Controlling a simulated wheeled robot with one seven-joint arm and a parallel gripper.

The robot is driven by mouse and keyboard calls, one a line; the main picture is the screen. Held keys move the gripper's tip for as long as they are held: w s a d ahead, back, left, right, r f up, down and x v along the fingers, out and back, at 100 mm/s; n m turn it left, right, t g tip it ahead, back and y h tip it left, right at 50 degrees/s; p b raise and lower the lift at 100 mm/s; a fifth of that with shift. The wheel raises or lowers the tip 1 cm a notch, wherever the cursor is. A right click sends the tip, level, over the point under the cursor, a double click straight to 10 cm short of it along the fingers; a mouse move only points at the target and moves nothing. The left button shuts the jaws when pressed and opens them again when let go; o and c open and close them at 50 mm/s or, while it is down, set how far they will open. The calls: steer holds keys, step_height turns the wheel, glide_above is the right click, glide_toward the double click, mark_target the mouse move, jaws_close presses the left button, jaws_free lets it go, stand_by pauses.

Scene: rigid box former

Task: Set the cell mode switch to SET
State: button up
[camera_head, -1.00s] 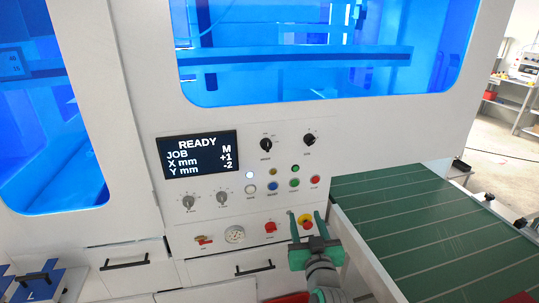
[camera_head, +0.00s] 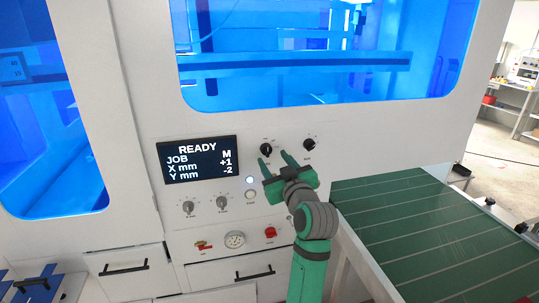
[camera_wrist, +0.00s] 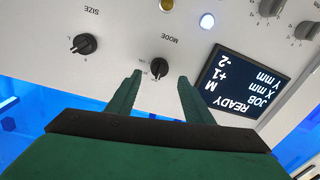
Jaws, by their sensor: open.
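The mode switch (camera_head: 266,149) is a black rotary knob on the white panel, right of the display. My gripper (camera_head: 275,161) is in front of the panel, just below the knob in the head view. It is open, and in the wrist view its two green fingers (camera_wrist: 160,77) point toward the knob, one to each side. I see no contact with the knob. The small position labels are too small to read for certain.
The size knob (camera_head: 310,144) is close by on the right. The display (camera_head: 197,159) reads READY, JOB M, X +1, Y -2. Two grey dials (camera_head: 222,202) and a red knob (camera_head: 270,232) sit lower. My arm hides several buttons. A green conveyor (camera_head: 430,220) lies to the right.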

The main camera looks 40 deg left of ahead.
mark_target(268, 152)
steer(key=shift+x, duration=2.45)
steer(key=c, duration=1)
